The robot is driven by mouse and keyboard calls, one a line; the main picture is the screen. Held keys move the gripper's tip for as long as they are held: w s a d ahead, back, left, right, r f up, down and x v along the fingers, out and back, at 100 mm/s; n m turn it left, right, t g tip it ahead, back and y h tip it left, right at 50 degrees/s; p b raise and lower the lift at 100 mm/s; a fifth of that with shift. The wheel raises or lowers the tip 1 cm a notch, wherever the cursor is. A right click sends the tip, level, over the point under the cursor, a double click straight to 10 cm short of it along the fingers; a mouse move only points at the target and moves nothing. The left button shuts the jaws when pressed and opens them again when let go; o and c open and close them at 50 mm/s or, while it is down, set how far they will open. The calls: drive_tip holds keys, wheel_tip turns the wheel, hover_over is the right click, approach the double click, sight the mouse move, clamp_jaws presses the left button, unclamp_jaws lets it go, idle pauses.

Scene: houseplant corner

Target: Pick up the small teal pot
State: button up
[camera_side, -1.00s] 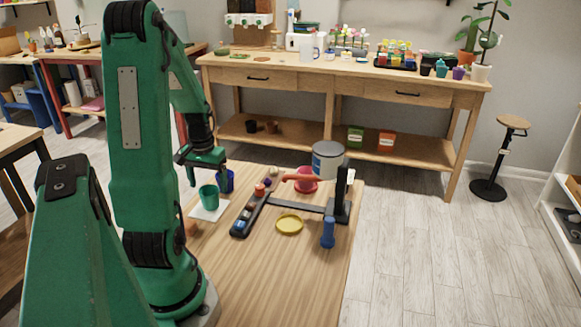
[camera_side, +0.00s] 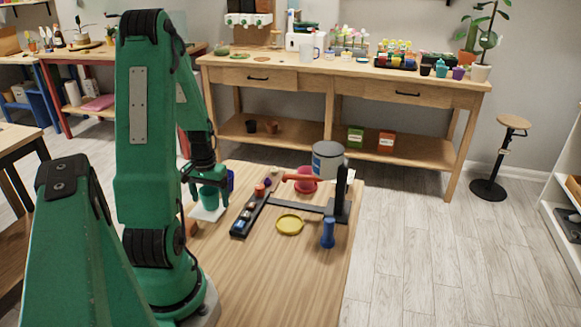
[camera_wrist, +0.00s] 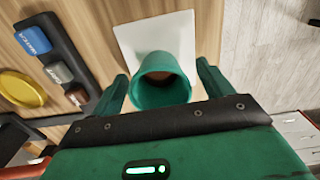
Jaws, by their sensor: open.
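The small teal pot (camera_side: 209,197) stands on a white square sheet (camera_side: 203,215) on the wooden table. It shows open end toward the camera in the wrist view (camera_wrist: 161,88), with brown inside. My gripper (camera_side: 208,202) is low over the pot, one finger on each side of it. In the wrist view my gripper (camera_wrist: 162,72) has its fingers apart, the pot between them and a gap visible beside each finger. The pot's upper part is partly hidden by my gripper in the side view.
A dark blue pot (camera_side: 231,181) stands close behind the gripper. A black tray with small labelled items (camera_side: 243,226) lies to the right. Farther right are a yellow saucer (camera_side: 290,224), a blue bottle (camera_side: 328,234), a red pot (camera_side: 305,185) and a grey tin (camera_side: 327,163). The table's front is clear.

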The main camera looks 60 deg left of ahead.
drive_tip(key=c, duration=1.1)
drive_tip(key=shift+o, duration=0.2)
drive_tip(key=shift+r, duration=0.1)
drive_tip(key=shift+r, duration=0.65)
wheel_tip(320, 180, up, 3)
drive_tip(key=shift+w+d, duration=0.15)
drive_tip(key=w+d+r, duration=0.5)
drive_tip(key=d+r, duration=0.1)
drive_tip(key=d, duration=0.3)
drive_tip(key=shift+w+d+r, duration=0.25)
drive_tip(key=shift+w+d, duration=0.05)
drive_tip(key=shift+d, duration=0.05)
